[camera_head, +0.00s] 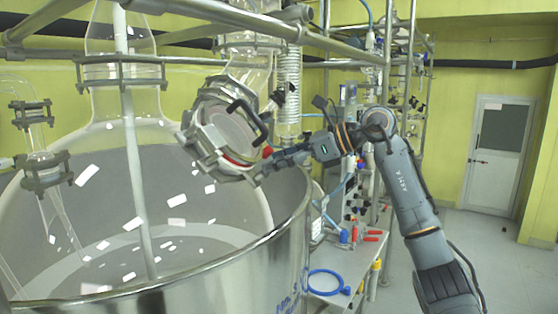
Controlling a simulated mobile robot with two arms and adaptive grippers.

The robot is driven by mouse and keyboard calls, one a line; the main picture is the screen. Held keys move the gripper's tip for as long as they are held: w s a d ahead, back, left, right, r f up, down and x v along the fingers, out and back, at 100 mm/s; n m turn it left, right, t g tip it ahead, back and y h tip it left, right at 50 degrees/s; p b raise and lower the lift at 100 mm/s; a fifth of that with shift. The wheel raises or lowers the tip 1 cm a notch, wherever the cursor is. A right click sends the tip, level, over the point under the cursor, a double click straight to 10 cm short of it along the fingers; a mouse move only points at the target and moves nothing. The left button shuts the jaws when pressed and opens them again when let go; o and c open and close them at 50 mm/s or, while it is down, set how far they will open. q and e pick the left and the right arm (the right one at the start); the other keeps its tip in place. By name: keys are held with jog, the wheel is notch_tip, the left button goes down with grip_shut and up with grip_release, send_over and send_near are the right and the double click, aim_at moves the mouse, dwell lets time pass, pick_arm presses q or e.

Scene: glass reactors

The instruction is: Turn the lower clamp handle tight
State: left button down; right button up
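A round port with a metal clamp ring (192,148) and a black-handled lid (229,132) sits on the glass reactor (128,122), tilted toward the right. A small red-tipped clamp handle (267,152) shows at the lower right of the ring. My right gripper (264,168) reaches in from the right, with its fingers at or just below the red tip. The fingers overlap the ring's lower right edge in the picture. I cannot tell whether they touch the handle or how far apart they are. My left gripper is not in view.
A large steel vessel (250,262) surrounds the reactor below. Metal frame pipes (225,14) cross above the port. A coiled glass condenser (289,85) stands behind it. A low bench with a blue hose (328,283) stands to the right. Open floor leads to a white door (497,165).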

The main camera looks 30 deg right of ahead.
jog(key=shift+m, duration=0.4)
jog(key=shift+c, duration=0.3)
jog(key=m+h+p, duration=0.1)
jog(key=m, duration=0.3)
jog(key=shift+t, duration=0.4)
jog(key=m+h+p, duration=0.2)
jog(key=m, duration=0.3)
jog(key=m+h+p, duration=0.1)
jog(key=m, duration=0.2)
jog(key=m+p, duration=0.2)
jog(key=m, duration=0.1)
jog(key=shift+h, duration=0.4)
jog(key=shift+f+m+g+h+p, duration=0.1)
jog(key=shift+m+g+h+p, duration=0.3)
jog(key=shift+m, duration=0.7)
jog(key=shift+m+g+h+p, duration=0.15)
jog(key=shift+m+p, duration=0.35)
jog(key=shift+m, duration=0.6)
jog(key=shift+d, duration=0.1)
jog(key=o, duration=1.1)
jog(key=shift+o, duration=0.2)
